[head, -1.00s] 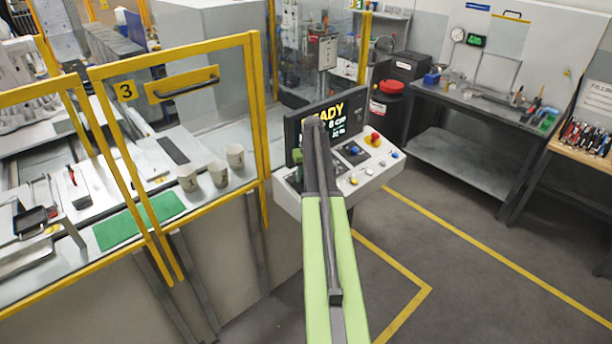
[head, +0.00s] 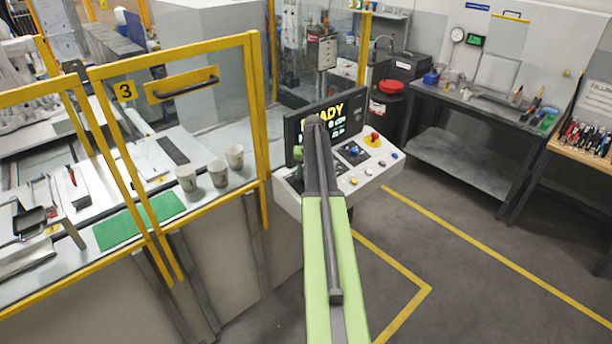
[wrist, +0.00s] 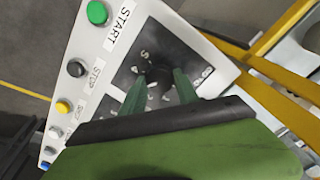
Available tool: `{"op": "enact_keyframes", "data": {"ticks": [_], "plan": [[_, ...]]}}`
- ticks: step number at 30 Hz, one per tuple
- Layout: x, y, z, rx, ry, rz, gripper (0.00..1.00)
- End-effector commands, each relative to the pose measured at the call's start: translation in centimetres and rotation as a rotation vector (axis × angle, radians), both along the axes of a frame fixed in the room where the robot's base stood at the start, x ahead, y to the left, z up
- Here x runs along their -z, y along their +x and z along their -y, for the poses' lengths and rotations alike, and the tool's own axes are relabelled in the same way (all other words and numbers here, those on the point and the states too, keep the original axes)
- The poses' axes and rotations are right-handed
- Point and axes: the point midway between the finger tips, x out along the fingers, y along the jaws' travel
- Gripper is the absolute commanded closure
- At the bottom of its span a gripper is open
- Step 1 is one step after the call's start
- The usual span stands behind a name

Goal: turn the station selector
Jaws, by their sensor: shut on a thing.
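The station selector (wrist: 157,70) is a small dark knob on a black dial plate with white markings, on the white control console. In the wrist view my gripper (wrist: 160,82) has its two green fingers on either side of the knob, shut on it. The fingers hide part of the dial markings, so I cannot read the setting. In the head view the console (head: 374,179) stands at the centre with a lit screen (head: 345,112) reading partly "READY". My arm covers the selector there.
A green START button (wrist: 97,13) and a dark STOP button (wrist: 76,68) lie beside the dial. A red emergency button (head: 375,137) is at the console's right. A yellow-framed fence (head: 255,100) stands close on the left. Floor to the right is open.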

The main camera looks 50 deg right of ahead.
Motion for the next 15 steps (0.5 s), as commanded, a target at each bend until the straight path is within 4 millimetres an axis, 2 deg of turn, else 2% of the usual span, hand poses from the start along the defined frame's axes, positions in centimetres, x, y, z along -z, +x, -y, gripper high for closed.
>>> {"op": "enact_keyframes", "data": {"ticks": [2,3,7,8,15], "plan": [[0.04,-0.11,-0.01,0.000,0.001,-0.004,1.00],[0.04,-0.11,-0.01,0.000,0.001,-0.004,0.62],[0.03,-0.07,-0.01,-0.001,0.001,-0.002,0.45],[0.02,-0.06,-0.02,-0.001,0.001,-0.002,0.41],[0.01,-0.02,-0.02,-0.001,0.000,-0.001,0.41]]}}
